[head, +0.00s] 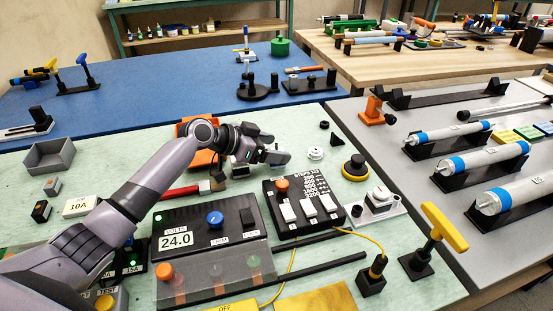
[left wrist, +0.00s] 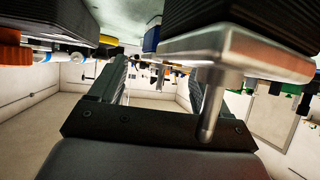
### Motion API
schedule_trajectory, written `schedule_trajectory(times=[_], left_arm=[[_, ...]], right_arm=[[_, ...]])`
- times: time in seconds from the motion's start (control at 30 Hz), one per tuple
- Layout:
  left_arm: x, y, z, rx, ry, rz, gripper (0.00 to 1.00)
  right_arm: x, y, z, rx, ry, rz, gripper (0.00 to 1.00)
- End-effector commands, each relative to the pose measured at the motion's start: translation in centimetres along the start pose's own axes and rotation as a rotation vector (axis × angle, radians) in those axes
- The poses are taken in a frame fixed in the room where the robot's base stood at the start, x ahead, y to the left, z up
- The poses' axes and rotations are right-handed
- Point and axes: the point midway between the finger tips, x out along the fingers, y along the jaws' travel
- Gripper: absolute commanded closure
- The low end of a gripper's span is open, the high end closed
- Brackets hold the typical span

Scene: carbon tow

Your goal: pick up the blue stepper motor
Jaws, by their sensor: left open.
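My left gripper (head: 275,147) is open and empty, low over the pale green mat, with its fingers pointing right. In the left wrist view its two fingers (left wrist: 157,75) stand apart. That view looks upside down. A large dark ribbed body with a silver plate (left wrist: 240,50) and a thin metal shaft, like a stepper motor, shows close to the camera, beside the fingers rather than between them. A small blue patch (left wrist: 151,39) shows left of it; I cannot tell whether it belongs to it. I cannot make out a blue motor in the head view; my left arm may hide it. My right gripper is not in view.
A white round part (head: 315,153) lies just right of my fingertips. An orange part (head: 196,129) shows behind my arm. Some mat is free beyond the gripper.

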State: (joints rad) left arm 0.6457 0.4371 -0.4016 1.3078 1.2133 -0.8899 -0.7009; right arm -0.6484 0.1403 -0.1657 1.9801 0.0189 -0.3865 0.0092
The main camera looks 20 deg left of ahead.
Motion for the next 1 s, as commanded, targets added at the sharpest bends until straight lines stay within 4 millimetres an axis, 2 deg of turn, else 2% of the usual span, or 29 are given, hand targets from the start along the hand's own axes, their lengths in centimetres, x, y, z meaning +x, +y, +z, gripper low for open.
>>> schedule_trajectory(times=[0.03, 0.23, 0.63, 0.67, 0.87, 1.0], left_arm=[[0.0, 0.0, 0.0, 0.0, 0.0, 0.0, 0.29], [0.0, 0.0, 0.0, 0.0, -0.001, 0.0, 0.94], [-0.2, 0.0, -0.2, 0.0, 0.0, 0.0, 0.95], [-0.3, 0.0, -0.4, 0.0, 0.001, 0.0, 1.0], [-1.4, -0.1, -2.7, 0.005, 0.005, -0.002, 1.0], [-3.1, -0.1, -5.6, 0.007, 0.006, -0.003, 1.0]], right_arm=[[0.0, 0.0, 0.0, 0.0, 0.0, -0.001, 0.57], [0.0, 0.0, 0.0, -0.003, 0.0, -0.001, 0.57], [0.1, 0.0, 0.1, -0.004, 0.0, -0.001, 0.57], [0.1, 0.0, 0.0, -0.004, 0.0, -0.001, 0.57], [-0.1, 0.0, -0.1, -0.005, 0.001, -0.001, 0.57], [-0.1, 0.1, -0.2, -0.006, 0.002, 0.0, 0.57]])
